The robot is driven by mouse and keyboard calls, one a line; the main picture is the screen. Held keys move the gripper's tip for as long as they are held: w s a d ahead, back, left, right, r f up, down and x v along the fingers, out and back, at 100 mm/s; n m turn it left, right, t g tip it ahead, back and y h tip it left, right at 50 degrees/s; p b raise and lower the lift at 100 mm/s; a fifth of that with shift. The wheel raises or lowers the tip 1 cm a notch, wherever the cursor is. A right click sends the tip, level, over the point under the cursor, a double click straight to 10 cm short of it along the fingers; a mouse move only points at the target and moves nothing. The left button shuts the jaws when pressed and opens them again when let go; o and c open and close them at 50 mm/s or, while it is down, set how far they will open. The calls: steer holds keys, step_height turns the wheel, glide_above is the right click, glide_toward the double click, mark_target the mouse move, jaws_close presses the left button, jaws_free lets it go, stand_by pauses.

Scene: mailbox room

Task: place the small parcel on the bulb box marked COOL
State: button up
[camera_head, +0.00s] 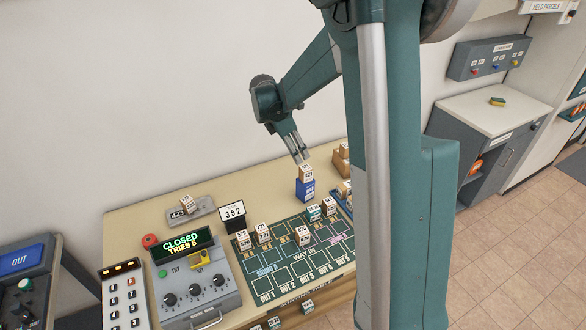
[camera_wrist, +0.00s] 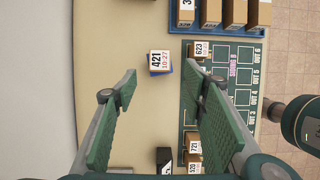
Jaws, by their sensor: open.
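A small brown parcel (camera_head: 306,173) with a white label sits on top of a blue box (camera_head: 305,190) near the back of the table. In the wrist view the parcel (camera_wrist: 160,60) reads 421, and a blue edge of the box (camera_wrist: 153,73) shows around it, slightly turned against it. I cannot read the word COOL on the box. My gripper (camera_head: 303,158) is just above the parcel in the head view. In the wrist view its fingers (camera_wrist: 161,84) are spread wide, apart from the parcel, with nothing between them.
A green sorting board (camera_head: 268,272) with several parcels lies in front of the box. A blue tray of parcels (camera_wrist: 176,32) is to the right. A sign reading 352 (camera_head: 232,214) and a console (camera_head: 194,272) showing CLOSED stand left. Bare tabletop lies left of the box.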

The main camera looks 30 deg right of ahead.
steer(key=s+a+r+m+t+y, duration=0.1)
steer(key=s+a+r+m+t, duration=0.1)
steer(key=s+a+r+m, duration=0.35)
steer(key=s+a+r+m+t+y, duration=0.1)
steer(key=s+a+r+m+t, duration=0.15)
steer(key=s+a+r, duration=0.65)
steer(key=s+a+f+m+t+y, duration=0.1)
steer(key=s+a+m, duration=0.2)
steer(key=s, duration=0.7)
steer(key=s+a+f+m+t+y, duration=0.1)
steer(key=s+a+m, duration=0.1)
steer(key=s+m, duration=0.5)
steer(key=s, duration=0.3)
steer(key=shift+a+t, duration=0.35)
steer(key=shift+a, duration=0.05)
steer(key=shift+f, duration=0.15)
